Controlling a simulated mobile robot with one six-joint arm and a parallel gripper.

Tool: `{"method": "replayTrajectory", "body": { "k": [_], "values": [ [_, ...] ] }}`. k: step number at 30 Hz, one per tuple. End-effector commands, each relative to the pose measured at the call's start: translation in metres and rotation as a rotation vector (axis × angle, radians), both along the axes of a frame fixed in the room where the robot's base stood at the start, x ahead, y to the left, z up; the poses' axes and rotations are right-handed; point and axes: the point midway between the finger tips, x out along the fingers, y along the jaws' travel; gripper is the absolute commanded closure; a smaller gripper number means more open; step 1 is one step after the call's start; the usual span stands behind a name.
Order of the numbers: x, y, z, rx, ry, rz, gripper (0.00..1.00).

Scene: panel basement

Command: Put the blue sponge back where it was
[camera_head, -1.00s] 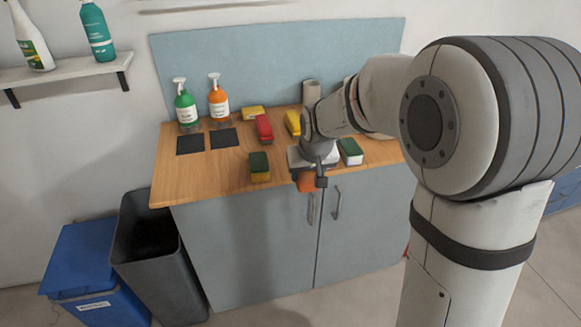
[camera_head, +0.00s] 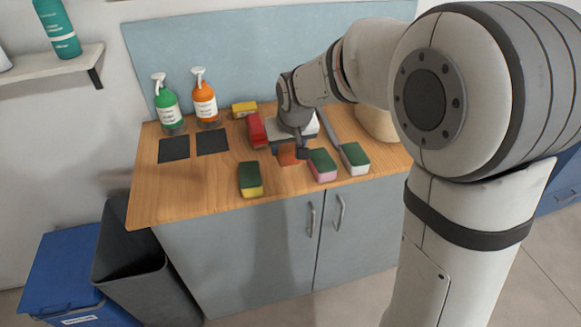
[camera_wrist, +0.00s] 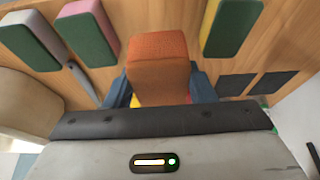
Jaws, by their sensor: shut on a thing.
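My gripper (camera_head: 291,150) is shut on an orange block (camera_wrist: 158,62), which looks like a sponge. The block also shows below the gripper in the head view (camera_head: 290,157), just behind the pink and green sponge. I cannot tell whether it touches the counter. In the wrist view my blue-grey fingers stand on either side of it. I see no blue sponge in any view.
On the wooden counter (camera_head: 200,195) stand a pink-green sponge (camera_head: 322,166), white-green sponge (camera_head: 354,158), yellow-green sponge (camera_head: 250,180), red sponge (camera_head: 256,130) and yellow sponge (camera_head: 244,109). Two dark mats (camera_head: 173,149) lie before green (camera_head: 167,108) and orange (camera_head: 204,103) bottles.

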Motion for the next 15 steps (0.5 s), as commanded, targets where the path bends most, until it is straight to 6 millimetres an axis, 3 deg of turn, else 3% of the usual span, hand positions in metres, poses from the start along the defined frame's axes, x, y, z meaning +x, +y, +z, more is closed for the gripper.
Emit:
{"method": "replayTrajectory", "body": {
  "k": [3, 15],
  "values": [
    [0.000, -0.002, -0.025, -0.002, 0.006, -0.004, 0.72],
    [0.001, -0.005, -0.075, -0.002, 0.006, -0.011, 0.72]
  ]
}}
